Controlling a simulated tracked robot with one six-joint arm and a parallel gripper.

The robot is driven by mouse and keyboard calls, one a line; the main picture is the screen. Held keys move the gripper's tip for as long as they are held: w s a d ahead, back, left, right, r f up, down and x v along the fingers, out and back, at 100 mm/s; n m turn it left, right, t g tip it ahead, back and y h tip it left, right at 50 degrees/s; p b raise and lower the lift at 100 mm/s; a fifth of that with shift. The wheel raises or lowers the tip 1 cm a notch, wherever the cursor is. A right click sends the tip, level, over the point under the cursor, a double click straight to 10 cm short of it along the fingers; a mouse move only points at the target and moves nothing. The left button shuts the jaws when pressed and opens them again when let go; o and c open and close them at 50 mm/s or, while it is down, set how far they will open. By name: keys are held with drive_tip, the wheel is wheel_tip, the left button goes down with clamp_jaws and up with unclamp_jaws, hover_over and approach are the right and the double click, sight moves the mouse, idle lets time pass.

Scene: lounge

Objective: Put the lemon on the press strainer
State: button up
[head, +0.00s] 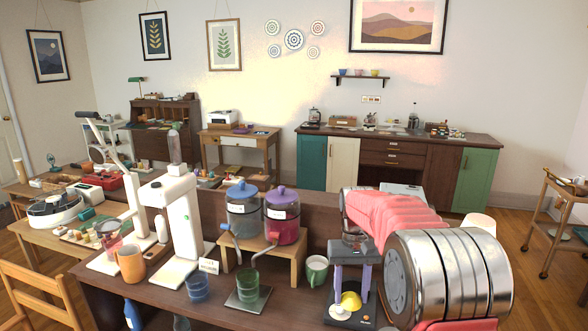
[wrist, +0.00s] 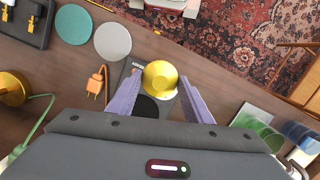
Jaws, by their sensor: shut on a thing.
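The yellow lemon (wrist: 160,75) sits between the two purple fingertips of my gripper (wrist: 160,80) in the wrist view. In the head view the lemon (head: 351,300) shows at the lower ends of the purple fingers of my gripper (head: 351,290). My gripper is shut on it. A dark flat base (head: 340,317) with an orange mark lies beneath the lemon in the head view. In the wrist view it shows as a grey plate with a black round part. I cannot make out the press strainer for certain, nor the gap below the lemon.
A green glass (head: 248,285) on a dark square plate and a blue glass (head: 197,288) stand left of my gripper. A green mug (head: 316,268) is closer. Two lidded dispensers stand on a wooden riser (head: 290,262). An orange plug (wrist: 99,82) lies beside the base.

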drive_tip(key=shift+s+f, duration=0.1)
drive_tip(key=shift+s, duration=0.5)
drive_tip(key=shift+s+f, duration=0.25)
drive_tip(key=shift+f, duration=0.4)
drive_tip(key=shift+s+d+f, duration=0.1)
drive_tip(key=shift+s+f, duration=2.05)
drive_tip(key=shift+f, duration=0.25)
drive_tip(key=shift+s, duration=0.1)
